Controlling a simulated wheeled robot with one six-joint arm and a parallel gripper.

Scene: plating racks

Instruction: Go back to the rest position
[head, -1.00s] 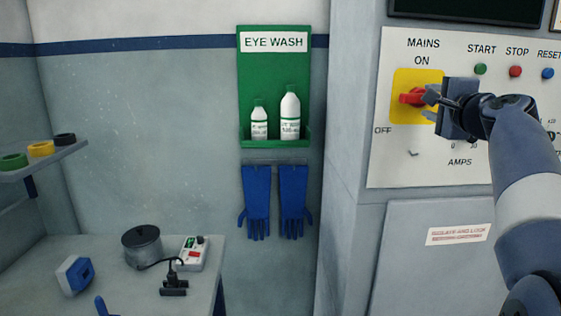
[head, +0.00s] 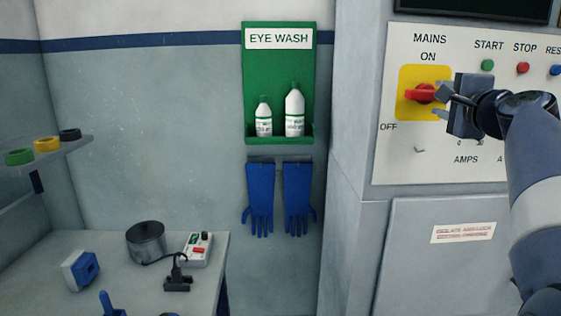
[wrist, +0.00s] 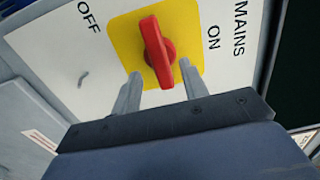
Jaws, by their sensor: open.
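My gripper (head: 443,100) is at the control panel in the head view, just right of the red mains switch (head: 420,93) on its yellow plate (head: 408,76). In the wrist view my gripper (wrist: 160,82) has its two fingers spread apart, with nothing held between them. The red switch handle (wrist: 158,52) shows beyond and between the fingertips, on the yellow plate (wrist: 190,20). The handle lies roughly level in the head view, pointing left. Whether the fingertips touch the handle is hard to tell.
The panel (head: 400,150) has green, red and blue buttons. At left are a bench (head: 130,280) with a pot (head: 146,242) and small devices, and a shelf (head: 65,150) with tape rolls. An eye wash station (head: 280,80) and blue gloves (head: 262,195) hang on the wall.

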